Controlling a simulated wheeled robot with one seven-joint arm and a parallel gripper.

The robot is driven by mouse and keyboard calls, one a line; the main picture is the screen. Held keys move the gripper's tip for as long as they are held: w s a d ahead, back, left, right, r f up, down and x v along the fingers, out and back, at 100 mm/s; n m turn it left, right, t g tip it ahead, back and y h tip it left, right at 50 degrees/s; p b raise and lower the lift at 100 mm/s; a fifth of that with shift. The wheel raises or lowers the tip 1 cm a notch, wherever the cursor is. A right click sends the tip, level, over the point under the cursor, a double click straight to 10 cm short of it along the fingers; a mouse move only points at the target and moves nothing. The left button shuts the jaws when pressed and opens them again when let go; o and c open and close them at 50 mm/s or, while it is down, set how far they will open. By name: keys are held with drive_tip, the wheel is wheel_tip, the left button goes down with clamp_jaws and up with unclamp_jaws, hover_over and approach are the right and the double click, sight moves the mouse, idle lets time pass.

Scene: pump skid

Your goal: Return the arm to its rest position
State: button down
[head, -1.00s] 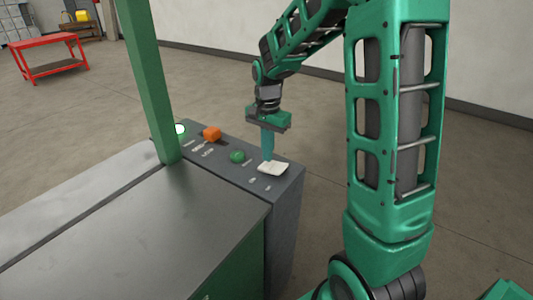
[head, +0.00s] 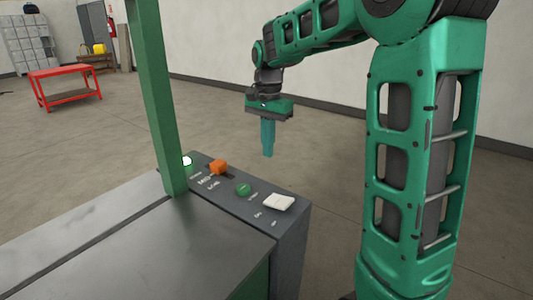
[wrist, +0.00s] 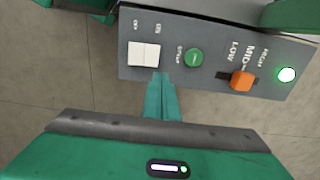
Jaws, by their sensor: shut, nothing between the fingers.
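My gripper (head: 267,152) hangs fingers-down from my green arm, above and behind the far edge of the control panel (head: 293,228) in the head view. Its teal fingers are together with nothing between them, and they touch nothing that I can see. In the wrist view the shut fingers (wrist: 161,82) point toward the panel's edge near the white rocker switch (wrist: 143,55). The panel also carries a green start button (wrist: 194,57), an orange selector lever (wrist: 242,79) marked low, mid and high, and a lit lamp (wrist: 286,74).
A green post (head: 160,100) rises beside the panel, left of my gripper. The grey skid top (head: 110,255) lies in front. A red table (head: 65,87), lockers (head: 30,45) and a yellow object (head: 99,48) stand far back left. The floor behind the panel is open.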

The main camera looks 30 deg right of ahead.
idle(0.4)
drive_tip(key=s+d+f+n, duration=0.2)
drive_tip(key=s, duration=0.8)
drive_tip(key=s+d+f+n, duration=0.2)
drive_tip(key=s+f, duration=0.1)
drive_tip(key=s, duration=0.8)
drive_tip(key=s+d+f+n, duration=0.2)
drive_tip(key=s, duration=0.8)
drive_tip(key=shift+s+f, duration=0.35)
drive_tip(key=shift+s, duration=0.05)
drive_tip(key=shift+w+f, duration=0.25)
drive_tip(key=shift+w, duration=0.4)
